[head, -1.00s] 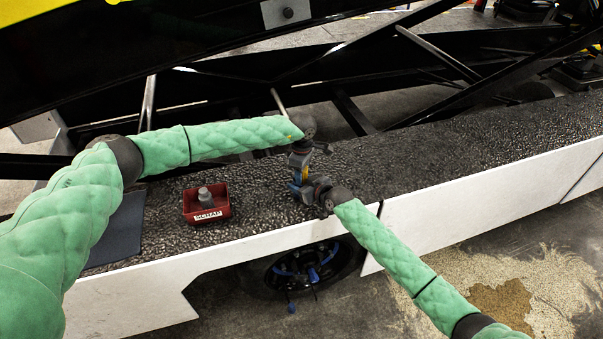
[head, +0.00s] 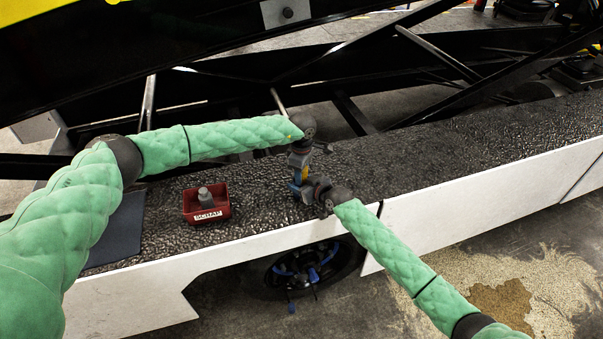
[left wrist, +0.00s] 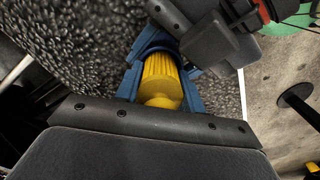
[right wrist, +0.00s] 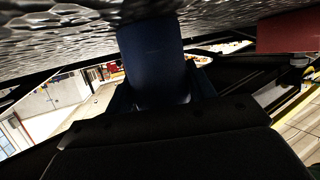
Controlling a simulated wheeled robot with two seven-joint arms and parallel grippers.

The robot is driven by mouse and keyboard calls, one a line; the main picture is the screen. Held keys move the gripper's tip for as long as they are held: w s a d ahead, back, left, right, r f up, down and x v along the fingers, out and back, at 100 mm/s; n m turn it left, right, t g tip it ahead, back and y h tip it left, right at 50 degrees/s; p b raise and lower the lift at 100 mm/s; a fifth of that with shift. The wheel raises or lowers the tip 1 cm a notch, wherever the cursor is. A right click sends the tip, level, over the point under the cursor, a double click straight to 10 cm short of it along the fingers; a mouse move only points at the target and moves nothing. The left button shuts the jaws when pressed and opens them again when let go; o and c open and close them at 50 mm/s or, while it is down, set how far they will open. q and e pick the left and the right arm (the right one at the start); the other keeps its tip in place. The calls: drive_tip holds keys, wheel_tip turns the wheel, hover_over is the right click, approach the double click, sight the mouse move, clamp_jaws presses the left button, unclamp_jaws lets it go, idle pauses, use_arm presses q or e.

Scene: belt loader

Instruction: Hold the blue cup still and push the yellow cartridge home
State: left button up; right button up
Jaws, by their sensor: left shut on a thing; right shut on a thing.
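The yellow cartridge (left wrist: 161,80), ribbed with a rounded near end, is between the fingers of my left gripper (left wrist: 160,88) in the left wrist view. Its far end meets a dark blue rim, and how deep it sits in the cup is hidden. The blue cup (right wrist: 152,58) is between the fingers of my right gripper (right wrist: 158,92) in the right wrist view. In the head view my left gripper (head: 299,161) reaches down from above, and my right gripper (head: 306,189) comes in just below it. Both are shut, and they largely hide the two parts there.
A red scrap tray (head: 207,214) with a grey piece (head: 205,197) in it stands left of the grippers on the dark textured deck (head: 420,150). A dark flat mat (head: 118,232) lies further left. The deck is clear to the right. Black loader beams rise behind.

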use_arm(q)
drive_tip(key=o, duration=1.2)
drive_tip(key=shift+o, duration=0.2)
drive_tip(key=shift+r, duration=0.15)
wheel_tip(320, 180, up, 12)
drive_tip(key=shift+f, duration=0.1)
